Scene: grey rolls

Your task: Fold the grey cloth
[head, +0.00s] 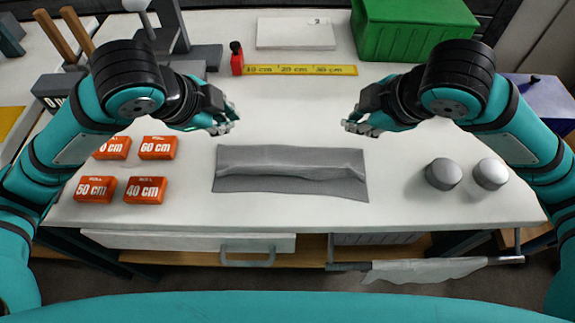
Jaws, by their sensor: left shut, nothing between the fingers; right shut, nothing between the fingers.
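The grey cloth (290,170) lies on the white table in the middle of the head view. Its far part is turned over toward the near side, with a raised, wrinkled fold running left to right. A single flat strip shows along its near edge. My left gripper (229,124) is above the table, up and left of the cloth, shut and empty. My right gripper (349,124) is up and right of the cloth, shut and empty. Neither gripper touches the cloth.
Orange blocks (146,190) stand left of the cloth, and two grey rolls (443,174) stand to its right. A yellow ruler (300,70), a red bottle (237,60), a white box (295,33) and a green crate (415,42) are behind. The table (290,110) between the grippers is clear.

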